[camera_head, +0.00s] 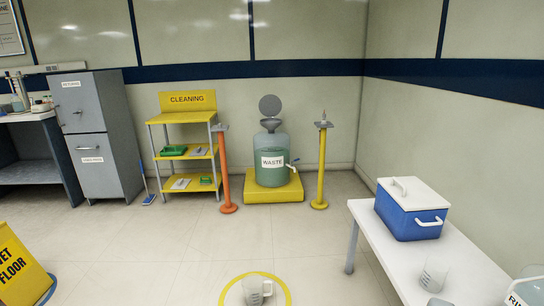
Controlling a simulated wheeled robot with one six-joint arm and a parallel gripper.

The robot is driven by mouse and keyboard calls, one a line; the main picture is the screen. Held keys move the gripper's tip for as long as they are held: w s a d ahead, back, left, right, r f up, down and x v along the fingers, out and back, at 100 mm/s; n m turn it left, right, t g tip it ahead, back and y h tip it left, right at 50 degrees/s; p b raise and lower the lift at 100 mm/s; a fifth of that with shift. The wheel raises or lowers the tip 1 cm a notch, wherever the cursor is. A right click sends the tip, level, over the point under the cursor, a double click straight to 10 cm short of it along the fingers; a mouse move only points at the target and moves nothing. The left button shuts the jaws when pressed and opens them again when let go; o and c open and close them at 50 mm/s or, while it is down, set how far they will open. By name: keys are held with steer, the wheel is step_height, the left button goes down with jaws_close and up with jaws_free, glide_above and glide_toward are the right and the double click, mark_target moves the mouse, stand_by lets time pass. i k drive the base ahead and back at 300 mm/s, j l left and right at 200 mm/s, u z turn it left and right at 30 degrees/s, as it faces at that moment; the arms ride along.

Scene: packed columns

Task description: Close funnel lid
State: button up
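The waste container (269,183) is a greenish, translucent carboy labelled WASTE, with a tap at its right side. It stands on a yellow base (285,195) against the back wall. A grey funnel sits on its top, and the round grey funnel lid (270,105) stands upright above it, so the funnel is open. The container is well away from the camera, across the floor. My gripper is not in view.
An orange post (225,170) and a yellow post (321,165) flank the container. A yellow CLEANING shelf (188,118) and grey cabinets (94,125) stand left. A white table (385,240) with a blue cooler (405,218) is right. A beaker (253,291) is on the floor ahead.

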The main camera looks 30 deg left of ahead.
mark_target(270, 104)
steer(key=i+j+u, duration=0.6)
steer(key=u, duration=0.25)
steer(key=i+j+u, duration=0.1)
steer(key=i+u, duration=0.15)
steer(key=u, duration=0.15)
steer(key=i+u, duration=0.25)
steer(key=u, duration=0.2)
steer(key=i+u, duration=0.25)
steer(key=u, duration=0.15)
steer(key=i+u, duration=0.45)
steer(key=i, duration=0.6)
steer(key=i+l+z, duration=0.1)
steer(key=i+z, duration=0.3)
steer(key=i+j+z, duration=0.1)
steer(key=i+z, duration=0.35)
steer(key=i+j+z, duration=0.4)
steer(key=i, duration=0.15)
steer(key=i+l+z, duration=0.25)
steer(key=z, duration=0.15)
steer(key=i+z, duration=0.85)
steer(key=i+j+z, duration=0.1)
steer(key=i+z, duration=0.35)
steer(key=i+l, duration=0.15)
steer(key=i, duration=0.45)
steer(key=i+l+z, duration=0.1)
steer(key=i, duration=0.5)
steer(key=i+l+u, duration=0.55)
steer(key=i, duration=0.25)
